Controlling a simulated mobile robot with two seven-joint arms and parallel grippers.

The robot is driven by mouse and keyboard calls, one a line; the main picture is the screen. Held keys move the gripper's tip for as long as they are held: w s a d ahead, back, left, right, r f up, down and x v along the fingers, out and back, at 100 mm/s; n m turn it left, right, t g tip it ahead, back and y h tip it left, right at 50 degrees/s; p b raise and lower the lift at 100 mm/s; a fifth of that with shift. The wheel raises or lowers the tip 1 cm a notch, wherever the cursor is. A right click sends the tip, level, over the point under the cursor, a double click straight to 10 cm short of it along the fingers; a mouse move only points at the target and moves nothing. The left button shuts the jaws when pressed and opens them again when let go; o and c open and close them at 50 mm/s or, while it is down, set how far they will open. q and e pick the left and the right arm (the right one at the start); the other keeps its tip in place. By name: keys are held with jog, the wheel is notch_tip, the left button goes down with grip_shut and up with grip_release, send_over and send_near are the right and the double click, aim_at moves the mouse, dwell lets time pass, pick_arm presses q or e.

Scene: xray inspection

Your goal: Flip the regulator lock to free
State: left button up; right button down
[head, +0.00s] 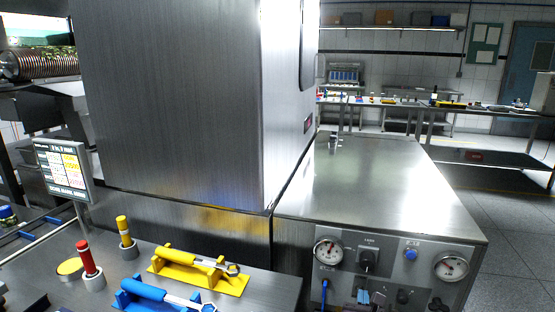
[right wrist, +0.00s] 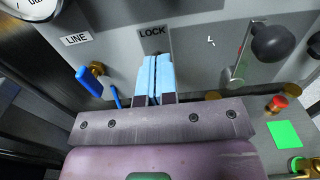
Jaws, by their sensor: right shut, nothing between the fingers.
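The front control panel (head: 386,272) of the metal cabinet carries the controls. In the right wrist view a plate labelled LOCK (right wrist: 153,34) is straight ahead of my right gripper (right wrist: 155,66). Its pale blue fingers are shut together with nothing between them, over the lower part of that plate. The lock's lever is not clear there; the fingers may hide it. My left gripper is not in view.
A blue handle (right wrist: 89,81) sits left of my fingers under a LINE label (right wrist: 76,40). A black ball knob (right wrist: 278,43) on a lever is at right. The panel has two gauges (head: 328,251). Yellow (head: 198,271) and blue tools lie on the left bench.

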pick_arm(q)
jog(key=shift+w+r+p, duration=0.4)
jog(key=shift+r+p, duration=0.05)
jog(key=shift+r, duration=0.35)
pick_arm(e)
jog(key=v, duration=0.6)
jog(key=shift+r, duration=0.4)
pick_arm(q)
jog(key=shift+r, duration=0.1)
pick_arm(e)
jog(key=shift+f, duration=0.1)
